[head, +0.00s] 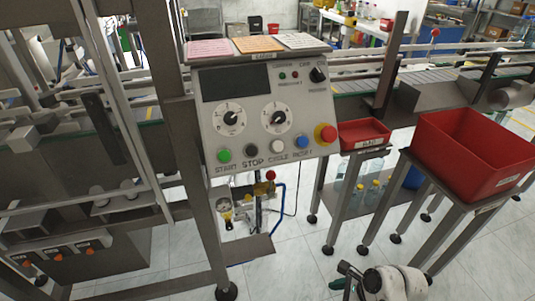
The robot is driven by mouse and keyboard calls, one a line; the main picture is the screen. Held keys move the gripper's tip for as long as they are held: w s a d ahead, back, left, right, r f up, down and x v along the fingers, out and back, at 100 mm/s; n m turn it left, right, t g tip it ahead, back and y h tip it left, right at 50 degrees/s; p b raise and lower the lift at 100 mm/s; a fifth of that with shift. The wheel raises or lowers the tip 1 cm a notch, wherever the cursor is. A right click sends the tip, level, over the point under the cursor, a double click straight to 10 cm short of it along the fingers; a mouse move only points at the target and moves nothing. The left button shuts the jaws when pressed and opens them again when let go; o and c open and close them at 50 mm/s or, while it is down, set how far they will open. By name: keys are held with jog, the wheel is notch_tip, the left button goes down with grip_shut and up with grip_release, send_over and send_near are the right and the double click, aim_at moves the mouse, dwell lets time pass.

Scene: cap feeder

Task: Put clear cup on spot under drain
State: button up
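I cannot make out a clear cup for certain in the head view. Below the control panel is a small assembly of brass fittings (262,188) with a red knob, a round gauge and a blue hose; the drain may be part of it, but this is too small to tell. A flat grey metal plate (255,250) lies below the fittings, and no marked spot is clear on it. My gripper (345,279) is at the bottom edge, right of centre, dark and green, well apart from the fittings. It is partly cut off, and its finger opening does not show clearly.
A control panel (265,118) with dials and buttons stands on a steel post. Red bins (465,150) sit on stands at right. Clear bottles with yellow caps (375,186) stand on a low shelf. Tiled floor (300,265) is free between the post and the stands.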

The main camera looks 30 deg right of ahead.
jog(key=w+a+r+n+g+p, duration=0.1)
jog(key=w+a+r+n+g, duration=0.35)
jog(key=w+a+n, duration=0.45)
jog(key=w+a+r+n+g+p, duration=0.2)
jog(key=w+a+r+n+g, duration=0.3)
jog(key=a+n, duration=0.55)
jog(key=s+d+f+n+g+h+p, duration=0.1)
jog(key=d+n+h, duration=0.3)
jog(key=n, duration=0.5)
jog(key=d+g, duration=0.1)
jog(key=d, duration=0.1)
jog(key=shift+s+d+f, duration=0.15)
jog(key=shift+s+d, duration=0.05)
jog(key=shift+d, duration=0.1)
jog(key=shift+a, duration=0.1)
